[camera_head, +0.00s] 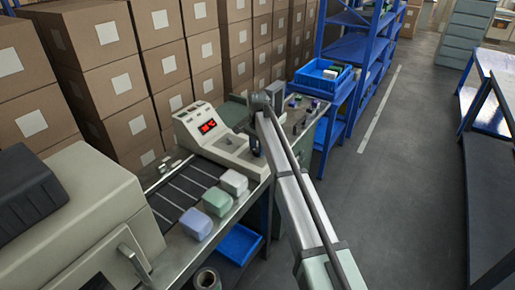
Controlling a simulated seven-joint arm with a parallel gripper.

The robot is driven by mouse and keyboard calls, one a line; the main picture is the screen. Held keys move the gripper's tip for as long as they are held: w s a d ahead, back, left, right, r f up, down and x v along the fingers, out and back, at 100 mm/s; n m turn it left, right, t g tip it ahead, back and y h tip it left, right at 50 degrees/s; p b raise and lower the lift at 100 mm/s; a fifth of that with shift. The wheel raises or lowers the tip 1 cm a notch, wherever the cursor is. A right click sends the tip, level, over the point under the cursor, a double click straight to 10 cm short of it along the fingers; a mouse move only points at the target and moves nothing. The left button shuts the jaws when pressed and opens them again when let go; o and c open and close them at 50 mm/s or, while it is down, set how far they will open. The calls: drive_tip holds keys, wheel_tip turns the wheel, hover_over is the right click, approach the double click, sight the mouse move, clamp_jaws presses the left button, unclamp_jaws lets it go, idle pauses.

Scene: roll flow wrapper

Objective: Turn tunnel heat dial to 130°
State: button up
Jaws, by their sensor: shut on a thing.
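The beige control panel (222,140) of the wrapper stands at the middle of the bench. Its red lit display (208,126) shows digits too small to read surely. My arm comes in from the lower right, and my dark gripper (256,147) is at the panel's right end, pointing down. The gripper is shut on what appears to be the tunnel heat dial. The dial itself is hidden by the gripper and wrist, so its pointer and setting cannot be seen.
Stacked cartons (165,60) line the back. The floor at right (400,180) is clear.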

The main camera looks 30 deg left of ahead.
idle(0.4)
drive_tip(key=o, duration=1.1)
drive_tip(key=shift+c, duration=0.2)
drive_tip(key=shift+r, duration=0.1)
wheel_tip(320, 180, up, 14)
drive_tip(key=shift+f, duration=0.2)
